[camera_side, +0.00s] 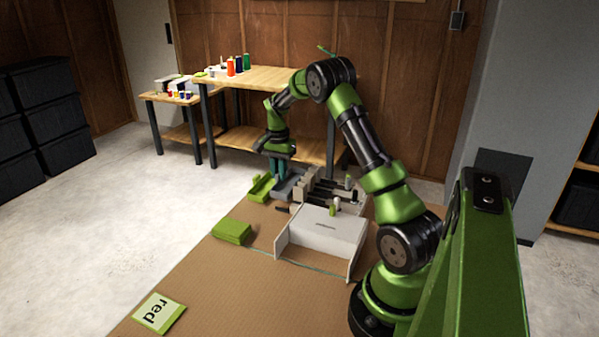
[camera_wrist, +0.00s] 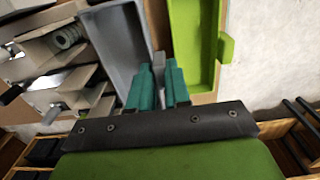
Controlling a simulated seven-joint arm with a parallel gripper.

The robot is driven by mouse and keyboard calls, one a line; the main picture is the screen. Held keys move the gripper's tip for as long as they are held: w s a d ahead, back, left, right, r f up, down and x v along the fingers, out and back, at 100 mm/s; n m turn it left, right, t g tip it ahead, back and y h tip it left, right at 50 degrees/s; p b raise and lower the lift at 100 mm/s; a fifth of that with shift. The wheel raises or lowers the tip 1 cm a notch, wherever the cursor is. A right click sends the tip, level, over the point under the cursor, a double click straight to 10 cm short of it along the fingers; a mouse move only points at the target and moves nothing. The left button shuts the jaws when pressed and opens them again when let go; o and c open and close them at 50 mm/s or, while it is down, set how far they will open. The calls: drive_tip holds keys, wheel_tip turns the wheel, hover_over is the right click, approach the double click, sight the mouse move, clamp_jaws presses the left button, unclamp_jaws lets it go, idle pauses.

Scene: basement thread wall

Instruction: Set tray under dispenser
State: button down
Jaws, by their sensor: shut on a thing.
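A grey tray (camera_side: 289,184) is at the far end of the cardboard mat, beside the dispenser (camera_side: 322,188). In the wrist view the grey tray (camera_wrist: 116,47) lies tilted, left of my fingers. My gripper (camera_side: 279,169) points down at it. In the wrist view my gripper's teal fingers (camera_wrist: 160,80) are closed around a narrow grey tab that seems to belong to this tray. A similar lime-green tray (camera_side: 261,187) sits just to the left; it also shows in the wrist view (camera_wrist: 193,45). The dispenser's beige channels (camera_wrist: 55,45) show at the wrist view's left. The tray's underside is hidden.
A white panelled box (camera_side: 322,235) stands in front of the dispenser. A wooden bench (camera_side: 262,78) with spools stands behind. The mat's front left is mostly clear.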

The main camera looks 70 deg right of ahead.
drive_tip(key=shift+f, duration=1.6)
drive_tip(key=c, duration=1)
unclamp_jaws()
drive_tip(key=shift+r, duration=3.55)
